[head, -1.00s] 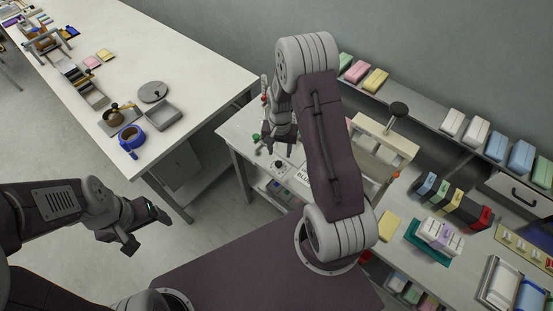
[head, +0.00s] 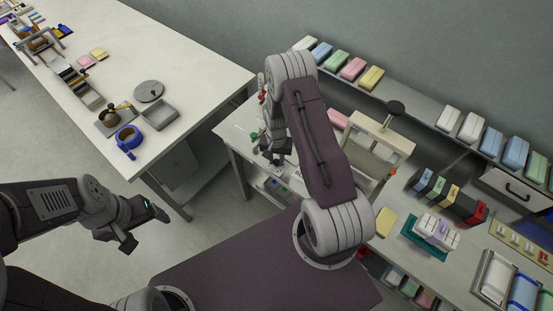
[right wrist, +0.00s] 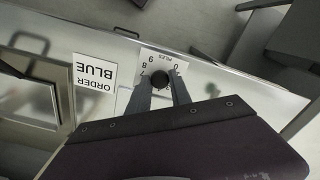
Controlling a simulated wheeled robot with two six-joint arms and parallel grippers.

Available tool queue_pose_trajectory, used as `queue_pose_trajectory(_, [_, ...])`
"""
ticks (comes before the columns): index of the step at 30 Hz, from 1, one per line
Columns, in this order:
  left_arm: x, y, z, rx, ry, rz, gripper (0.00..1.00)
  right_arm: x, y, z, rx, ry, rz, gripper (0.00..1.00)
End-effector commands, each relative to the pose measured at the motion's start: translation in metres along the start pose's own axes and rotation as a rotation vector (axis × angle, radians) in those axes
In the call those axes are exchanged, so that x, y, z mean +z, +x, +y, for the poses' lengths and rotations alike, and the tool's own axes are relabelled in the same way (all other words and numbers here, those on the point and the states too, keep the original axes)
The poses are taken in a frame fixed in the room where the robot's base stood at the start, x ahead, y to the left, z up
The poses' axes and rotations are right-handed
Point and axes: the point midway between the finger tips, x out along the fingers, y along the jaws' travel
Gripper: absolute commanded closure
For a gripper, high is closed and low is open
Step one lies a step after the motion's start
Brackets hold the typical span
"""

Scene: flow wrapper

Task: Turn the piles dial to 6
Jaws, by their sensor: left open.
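The piles dial (right wrist: 160,79) is a dark round knob on a pale plate with printed numbers, in the right wrist view. The plate reads upside down there, and the knob's setting cannot be made out. My right gripper (right wrist: 161,82) is open, its two fingers apart on either side of the knob; contact cannot be told. In the head view my right gripper (head: 272,158) is over the front left of the machine table, and hides the dial. My left gripper (head: 147,229) is open and empty above the floor, left of my base.
An "ORDER BLUE" card (right wrist: 95,74) lies beside the dial plate. A green knob (head: 253,135) stands near the table's left edge. A white table (head: 200,70) with a blue tape roll (head: 129,138) is at the left. Coloured packs (head: 352,68) line the back shelf.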

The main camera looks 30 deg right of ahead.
Motion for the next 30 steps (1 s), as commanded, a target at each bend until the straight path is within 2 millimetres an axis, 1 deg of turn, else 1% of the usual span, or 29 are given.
queue_pose_trajectory(8, [0.0, 0.002, 0.0, 0.0, 0.0, 0.0, 0.21, -0.001, 0.0, 0.0, 0.0, 0.053, 0.001, 1.0])
queue_pose_trajectory(21, [0.001, 0.011, 0.0, 0.0, 0.0, 0.0, 0.21, -0.001, -0.001, 0.0, -0.001, 0.34, 0.002, 1.0])
queue_pose_trajectory(30, [0.001, 0.014, 0.0, 0.0, 0.0, 0.0, 0.21, -0.001, -0.001, 0.0, -0.001, 0.48, 0.002, 1.0])
